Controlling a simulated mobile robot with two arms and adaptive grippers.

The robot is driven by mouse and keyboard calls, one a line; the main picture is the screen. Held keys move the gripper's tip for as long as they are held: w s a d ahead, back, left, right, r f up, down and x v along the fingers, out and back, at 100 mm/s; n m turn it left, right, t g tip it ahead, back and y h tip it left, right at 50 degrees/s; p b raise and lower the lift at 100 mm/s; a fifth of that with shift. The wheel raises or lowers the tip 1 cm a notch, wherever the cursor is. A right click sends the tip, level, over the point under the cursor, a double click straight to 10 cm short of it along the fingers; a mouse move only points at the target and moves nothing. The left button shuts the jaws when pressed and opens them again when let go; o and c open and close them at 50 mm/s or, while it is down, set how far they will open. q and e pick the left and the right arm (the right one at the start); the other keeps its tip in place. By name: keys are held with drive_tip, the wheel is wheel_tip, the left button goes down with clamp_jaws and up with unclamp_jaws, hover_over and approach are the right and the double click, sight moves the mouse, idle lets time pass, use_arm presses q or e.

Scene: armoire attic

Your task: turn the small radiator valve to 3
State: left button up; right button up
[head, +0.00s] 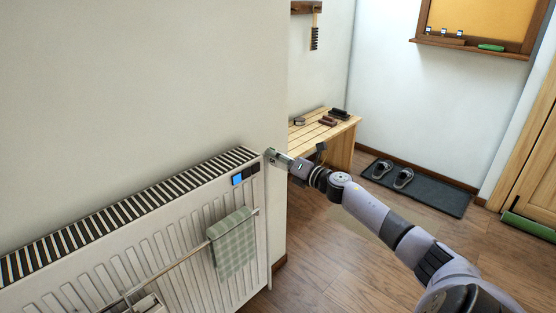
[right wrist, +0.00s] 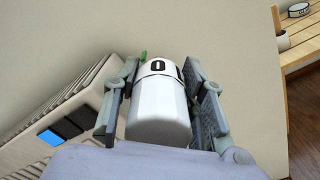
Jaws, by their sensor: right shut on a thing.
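The small radiator valve (right wrist: 160,108) is a white cylinder in the right wrist view. A black 0 shows on its far end band, and a small green mark (right wrist: 144,56) stands just left of that 0. My right gripper (right wrist: 163,95) has its fingers on both sides of the valve and is shut on it. In the head view my right gripper (head: 272,156) is at the right top corner of the white radiator (head: 180,255), where it mostly hides the valve. My left gripper is not in view.
A green checked towel (head: 232,243) hangs on a rail at the radiator's front. A blue square (head: 238,180) sits on the radiator's top right end. A wooden bench (head: 342,134) with small items stands behind my gripper. A dark mat (head: 435,196) with shoes lies further right.

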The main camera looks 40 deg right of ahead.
drive_tip(key=shift+a+f, duration=0.1)
drive_tip(key=shift+f, duration=0.05)
drive_tip(key=o, duration=0.9)
drive_tip(key=shift+s, duration=0.15)
drive_tip(key=s, duration=0.8)
drive_tip(key=s+d, duration=0.1)
drive_tip(key=s, duration=0.2)
drive_tip(key=shift+s, duration=0.4)
